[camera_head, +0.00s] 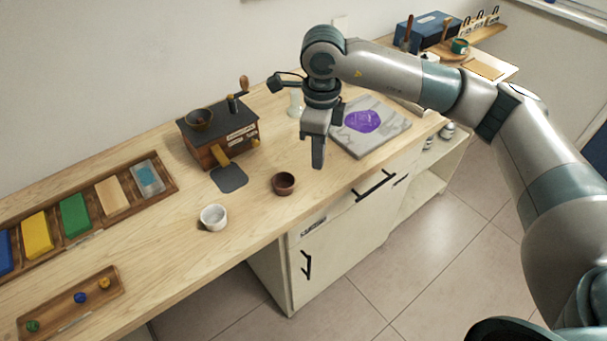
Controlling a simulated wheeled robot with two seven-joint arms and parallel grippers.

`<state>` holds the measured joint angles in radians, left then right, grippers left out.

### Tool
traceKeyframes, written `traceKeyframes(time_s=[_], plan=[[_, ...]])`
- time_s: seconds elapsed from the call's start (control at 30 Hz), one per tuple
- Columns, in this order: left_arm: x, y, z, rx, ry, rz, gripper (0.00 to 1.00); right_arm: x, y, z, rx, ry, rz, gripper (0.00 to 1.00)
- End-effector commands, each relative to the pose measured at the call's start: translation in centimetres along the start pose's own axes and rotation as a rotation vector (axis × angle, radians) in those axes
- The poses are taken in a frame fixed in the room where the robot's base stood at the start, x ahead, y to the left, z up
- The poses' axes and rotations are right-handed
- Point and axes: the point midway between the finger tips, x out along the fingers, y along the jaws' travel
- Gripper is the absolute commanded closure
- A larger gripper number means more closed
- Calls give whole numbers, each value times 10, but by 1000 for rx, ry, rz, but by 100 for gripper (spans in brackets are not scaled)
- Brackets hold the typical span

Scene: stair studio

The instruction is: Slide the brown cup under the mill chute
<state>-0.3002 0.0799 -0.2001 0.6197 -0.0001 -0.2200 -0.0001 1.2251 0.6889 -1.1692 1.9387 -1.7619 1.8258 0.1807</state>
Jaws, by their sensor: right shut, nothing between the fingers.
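The brown cup (283,183) stands upright on the wooden counter near its front edge. The mill (218,134) is a wooden box with a dark top, a bowl-shaped hopper and a crank. Its yellowish chute (220,156) points down toward a dark grey pad (229,178) on the counter. The cup is to the right of the pad and apart from it. My right gripper (318,166) is shut and empty, pointing down, to the right of the cup and apart from it. My left gripper is out of view.
A white cup (213,218) stands left of the brown cup. A grey slab (371,127) with a purple patch lies right of my gripper. A tray of coloured blocks (95,212) and a small tray of balls (70,304) lie at left. The counter's front edge is close to the cups.

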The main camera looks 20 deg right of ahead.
Motion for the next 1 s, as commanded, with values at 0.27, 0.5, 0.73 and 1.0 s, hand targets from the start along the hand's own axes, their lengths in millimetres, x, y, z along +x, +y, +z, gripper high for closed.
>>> traceKeyframes(time_s=[0.27,0.5,0.73,1.0], plan=[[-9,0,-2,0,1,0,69,16,0,-1,1,3,3,100],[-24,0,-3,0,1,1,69,50,1,-1,0,3,4,100],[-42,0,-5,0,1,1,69,92,1,-1,1,4,5,100],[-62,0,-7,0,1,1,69,97,1,30,-1,0,1,100]])
